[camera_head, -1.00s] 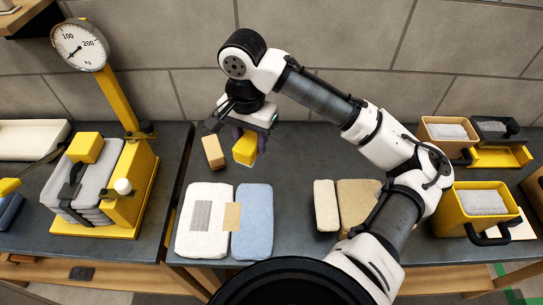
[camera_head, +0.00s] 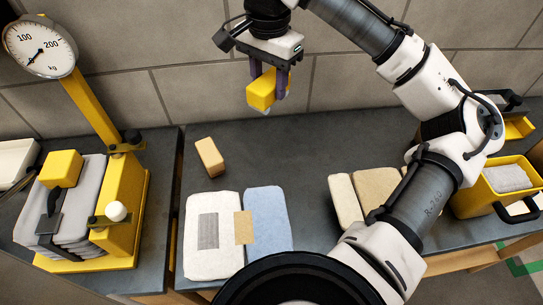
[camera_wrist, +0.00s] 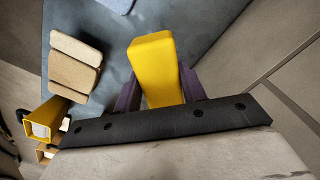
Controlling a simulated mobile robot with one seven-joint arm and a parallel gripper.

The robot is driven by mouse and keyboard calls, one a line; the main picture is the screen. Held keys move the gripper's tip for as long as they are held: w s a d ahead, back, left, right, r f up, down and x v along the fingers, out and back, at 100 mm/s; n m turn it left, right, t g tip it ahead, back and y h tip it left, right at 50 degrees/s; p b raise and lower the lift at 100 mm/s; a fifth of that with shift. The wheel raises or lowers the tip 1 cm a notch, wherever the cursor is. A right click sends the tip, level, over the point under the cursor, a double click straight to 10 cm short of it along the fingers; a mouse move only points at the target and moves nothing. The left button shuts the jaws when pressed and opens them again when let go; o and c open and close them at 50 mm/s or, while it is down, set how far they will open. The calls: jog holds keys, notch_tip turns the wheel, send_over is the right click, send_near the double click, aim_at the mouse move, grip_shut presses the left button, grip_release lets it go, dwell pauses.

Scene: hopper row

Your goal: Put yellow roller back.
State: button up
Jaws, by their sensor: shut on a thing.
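My gripper (camera_head: 268,88) is shut on a yellow block-like piece (camera_head: 262,90), apparently the yellow roller. It holds this piece in the air above the back of the grey bench, in front of the wall. In the wrist view the yellow piece (camera_wrist: 156,68) sits between the dark purple fingers, its long end pointing away from the palm. A whitish bit shows at its lower end in the head view. Another yellow block (camera_head: 62,168) rests on grey bags on the scale at left.
A small tan block (camera_head: 210,157) lies alone on the bench (camera_head: 310,165). White (camera_head: 213,255) and blue (camera_head: 267,220) bags lie in front, joined by a tan patch. Tan bags (camera_head: 375,190) and a yellow bin (camera_head: 480,205) are at right, partly behind my arm. The dial scale (camera_head: 38,45) stands left.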

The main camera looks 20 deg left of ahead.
jog(key=shift+w+r, duration=0.1)
jog(key=shift+r, duration=0.05)
notch_tip(320, 180, down, 20)
jog(key=shift+r, duration=0.1)
dwell(0.4)
jog(key=o, duration=1.1)
notch_tip(320, 180, up, 12)
jog(key=shift+r, duration=0.1)
